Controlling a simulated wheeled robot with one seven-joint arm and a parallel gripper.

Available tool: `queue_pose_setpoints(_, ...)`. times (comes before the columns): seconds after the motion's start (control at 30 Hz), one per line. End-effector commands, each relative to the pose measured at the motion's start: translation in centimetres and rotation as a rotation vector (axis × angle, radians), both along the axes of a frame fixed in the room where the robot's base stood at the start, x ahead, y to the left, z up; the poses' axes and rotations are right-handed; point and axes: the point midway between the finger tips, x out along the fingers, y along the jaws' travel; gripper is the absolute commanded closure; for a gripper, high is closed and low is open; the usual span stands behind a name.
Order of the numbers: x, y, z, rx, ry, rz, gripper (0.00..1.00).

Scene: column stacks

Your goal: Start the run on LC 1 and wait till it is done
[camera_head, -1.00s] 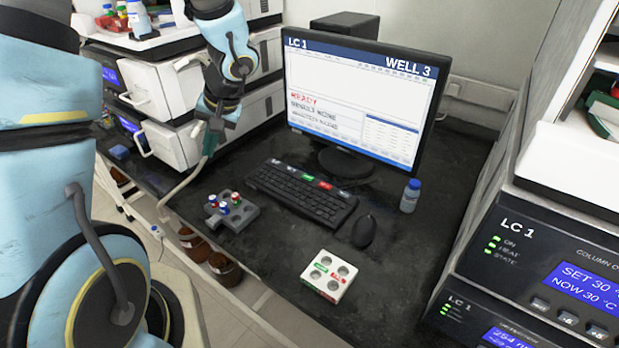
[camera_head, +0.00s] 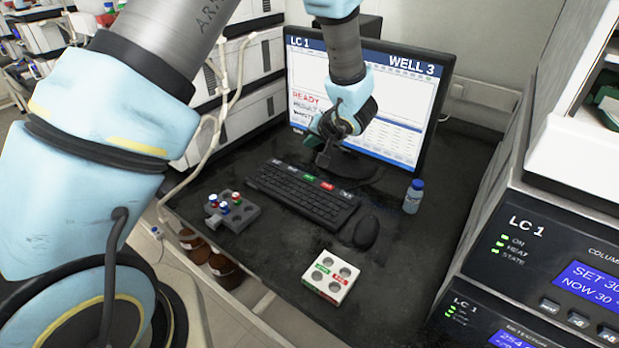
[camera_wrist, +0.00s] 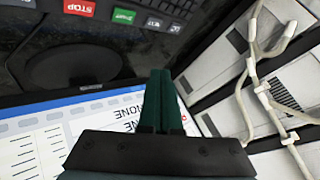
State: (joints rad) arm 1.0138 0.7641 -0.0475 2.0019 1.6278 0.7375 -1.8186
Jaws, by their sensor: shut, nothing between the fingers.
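The LC 1 monitor (camera_head: 300,75) shows "LC 1", "WELL 3" and a red "READY". My arm covers part of its screen. The black keyboard (camera_head: 300,197) lies before it, with a green key (camera_head: 308,177) and a red key (camera_head: 327,186) along its back edge. In the wrist view the red key (camera_wrist: 80,7) reads STOP, and the green key (camera_wrist: 123,16) has a label I cannot read surely. My gripper (camera_head: 322,160) is shut and empty, above the keyboard's back edge near the green key. Its dark green fingers (camera_wrist: 160,75) are together, apart from the keys.
A black mouse (camera_head: 366,232) and a blue-capped bottle (camera_head: 413,196) stand right of the keyboard. A grey vial rack (camera_head: 240,215) is at left and a white four-hole block (camera_head: 330,277) in front. LC 1 instrument units (camera_head: 540,235) stand at right.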

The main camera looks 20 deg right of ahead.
Motion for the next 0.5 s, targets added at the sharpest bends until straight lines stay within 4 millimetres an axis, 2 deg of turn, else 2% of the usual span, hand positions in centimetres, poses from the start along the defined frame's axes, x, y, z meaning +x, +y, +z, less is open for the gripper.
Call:
queue_pose_setpoints(0.27, 0.0, 0.1, -0.4, 0.001, 0.001, 0.001, 1.0)
queue_pose_setpoints(0.5, 0.0, 0.1, -2.6, 0.002, 0.002, 0.001, 1.0)
